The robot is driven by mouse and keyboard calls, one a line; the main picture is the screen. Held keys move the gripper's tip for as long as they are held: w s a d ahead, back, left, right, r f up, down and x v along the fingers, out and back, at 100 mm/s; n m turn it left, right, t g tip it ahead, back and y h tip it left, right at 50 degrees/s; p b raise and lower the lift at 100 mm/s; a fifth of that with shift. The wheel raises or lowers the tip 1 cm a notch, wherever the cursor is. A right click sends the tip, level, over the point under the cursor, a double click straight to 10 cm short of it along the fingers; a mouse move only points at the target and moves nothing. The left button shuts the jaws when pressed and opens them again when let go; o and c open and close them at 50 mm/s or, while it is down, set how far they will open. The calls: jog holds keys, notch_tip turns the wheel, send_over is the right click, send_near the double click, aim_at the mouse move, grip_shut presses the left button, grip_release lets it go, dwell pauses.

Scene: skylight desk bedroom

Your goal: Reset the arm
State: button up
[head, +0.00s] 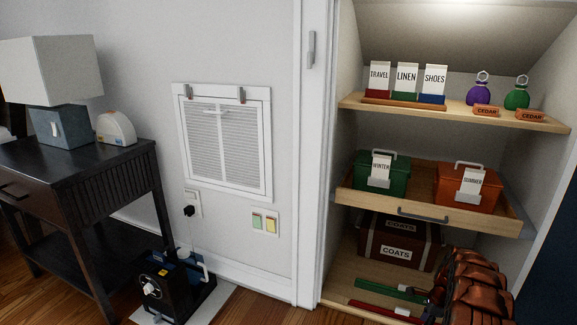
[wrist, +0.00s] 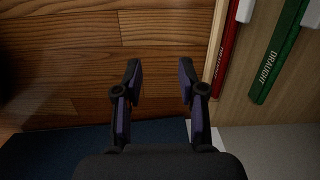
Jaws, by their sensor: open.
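My gripper (wrist: 159,78) is open in the wrist view, with two dark fingers with purple pads standing apart. Nothing shows between them; wooden floorboards (wrist: 110,45) lie beyond. A red bar (wrist: 229,45) and a green bar (wrist: 280,52) marked "DRAUGHT" lie to the right of the fingers, apart from them. In the head view the green bar (head: 385,290) and red bar (head: 375,311) lie on the closet floor.
Above are a "COATS" box (head: 400,240), a drawer (head: 425,216) with green and orange boxes, and a shelf (head: 460,112). A black machine (head: 175,290) and a dark side table (head: 80,180) stand left.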

jog(key=s+a+r+n+p, duration=0.4)
jog(key=a+r+p, duration=0.3)
jog(key=r, duration=0.9)
jog(key=s+a+r+n+g+p, duration=0.1)
jog(key=s+a+r+n+p, duration=0.4)
jog(key=r, duration=1.1)
jog(key=s+a+r+n+p, duration=0.25)
jog(key=a+r+p, duration=0.55)
jog(key=r, duration=0.8)
jog(key=s+a+r+n+p, duration=0.3)
jog(key=s+r+p, duration=0.3)
jog(key=s+r, duration=0.3)
jog(key=s+a+r+n+g+p, duration=0.1)
jog(key=s+a+r+n+p, duration=0.2)
jog(key=s+r+p, duration=0.4)
jog(key=s+a+r+n+h+p, duration=0.1)
jog(key=s+r+n+p, duration=0.4)
jog(key=s+r, duration=0.8)
jog(key=s+a+p, duration=0.1)
jog(key=s+p, duration=0.1)
jog(key=s, duration=0.4)
jog(key=shift+s+a+r, duration=0.25)
jog(key=shift+s+a, duration=0.1)
jog(key=shift+a, duration=0.05)
